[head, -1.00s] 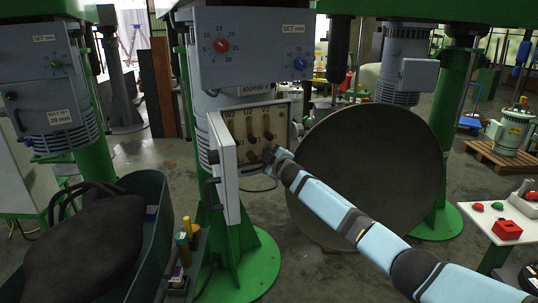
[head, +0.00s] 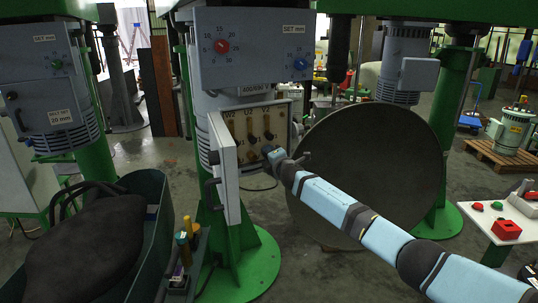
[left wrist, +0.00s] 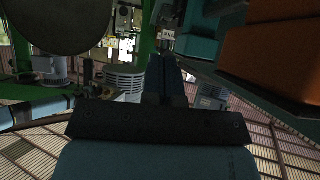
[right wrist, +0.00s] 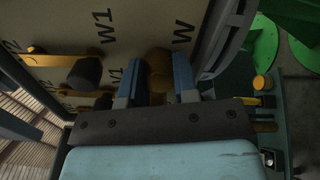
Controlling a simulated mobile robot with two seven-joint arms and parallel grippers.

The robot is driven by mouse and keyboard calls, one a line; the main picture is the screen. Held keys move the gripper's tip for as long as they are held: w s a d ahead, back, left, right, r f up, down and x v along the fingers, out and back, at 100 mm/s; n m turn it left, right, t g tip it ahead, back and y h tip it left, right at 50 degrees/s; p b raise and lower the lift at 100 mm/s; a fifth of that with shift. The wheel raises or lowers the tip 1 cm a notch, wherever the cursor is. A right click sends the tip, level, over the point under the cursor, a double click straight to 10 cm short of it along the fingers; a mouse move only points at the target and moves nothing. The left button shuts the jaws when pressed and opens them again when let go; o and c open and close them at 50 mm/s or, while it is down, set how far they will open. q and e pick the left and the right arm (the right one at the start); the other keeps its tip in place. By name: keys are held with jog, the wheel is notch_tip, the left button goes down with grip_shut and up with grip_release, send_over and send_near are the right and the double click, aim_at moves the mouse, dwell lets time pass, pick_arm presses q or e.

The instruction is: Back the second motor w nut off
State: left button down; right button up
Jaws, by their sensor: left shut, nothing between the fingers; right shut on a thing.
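The open motor terminal box (head: 286,108) shows a tan board with dark nuts, brass links and printed letters. Its grey door (head: 228,170) hangs open on the left. My right gripper (head: 272,152) is at the box's lower right. In the right wrist view its two blue fingers (right wrist: 156,84) are shut around the brass-brown w nut (right wrist: 157,66), beside a printed W. The fingers partly hide this nut. Another dark nut (right wrist: 85,74) sits near the W1 mark. In the left wrist view my left gripper (left wrist: 165,62) is shut and empty, away from the box.
A dark bin (head: 145,190) with a black bundle stands at the lower left. A large dark disc (head: 365,175) is behind my right arm. A small table with a red block (head: 506,230) is at the right. An orange box (left wrist: 275,50) shows near my left gripper.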

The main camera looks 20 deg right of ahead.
jog(key=shift+n, duration=0.9)
jog(key=o, duration=0.9)
